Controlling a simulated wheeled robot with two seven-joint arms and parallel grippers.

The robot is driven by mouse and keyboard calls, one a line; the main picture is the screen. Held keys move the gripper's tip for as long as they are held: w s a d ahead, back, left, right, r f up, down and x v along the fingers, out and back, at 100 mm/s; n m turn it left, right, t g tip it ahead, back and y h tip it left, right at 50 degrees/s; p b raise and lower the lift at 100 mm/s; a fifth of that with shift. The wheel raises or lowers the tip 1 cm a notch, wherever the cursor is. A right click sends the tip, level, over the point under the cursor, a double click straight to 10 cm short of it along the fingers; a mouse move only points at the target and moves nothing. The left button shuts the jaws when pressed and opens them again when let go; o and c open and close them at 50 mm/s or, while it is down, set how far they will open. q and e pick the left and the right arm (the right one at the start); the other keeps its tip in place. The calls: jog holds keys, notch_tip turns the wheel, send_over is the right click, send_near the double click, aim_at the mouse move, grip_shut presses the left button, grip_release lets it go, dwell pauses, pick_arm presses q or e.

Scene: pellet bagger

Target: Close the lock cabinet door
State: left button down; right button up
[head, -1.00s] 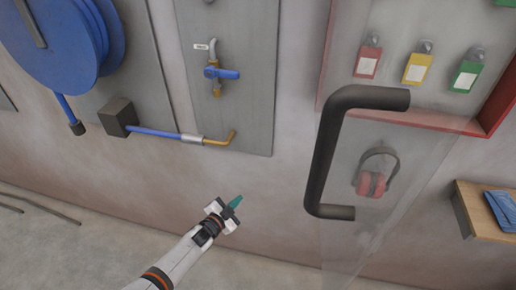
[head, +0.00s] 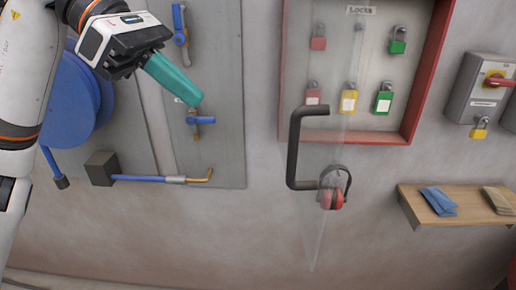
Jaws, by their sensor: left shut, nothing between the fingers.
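The lock cabinet (head: 409,138) is a red-framed board marked LOCKS at the upper right of the head view. Its clear door (head: 318,235) stands open and swung out toward me, seen at a steep angle; its edges are faint. The black bar handle (head: 293,150) is on the door, left of the padlocks. My left gripper (head: 193,97) is at the upper left, its teal fingers shut and empty, pointing down and right. It is apart from the handle, to its left in the picture. My right gripper is not in view.
Red, yellow and green padlocks (head: 383,103) hang in the cabinet. A wooden shelf (head: 420,213) and a grey switch box (head: 475,92) are at right. A blue hose reel (head: 68,110) and a pipe panel (head: 225,150) are at left.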

pick_arm(q)
jog(key=w+d+r+p+x, duration=0.1)
jog(key=p+x, duration=0.3)
jog(key=x, duration=0.8)
jog(key=shift+s+d+p, duration=0.3)
jog(key=shift+d, duration=0.2)
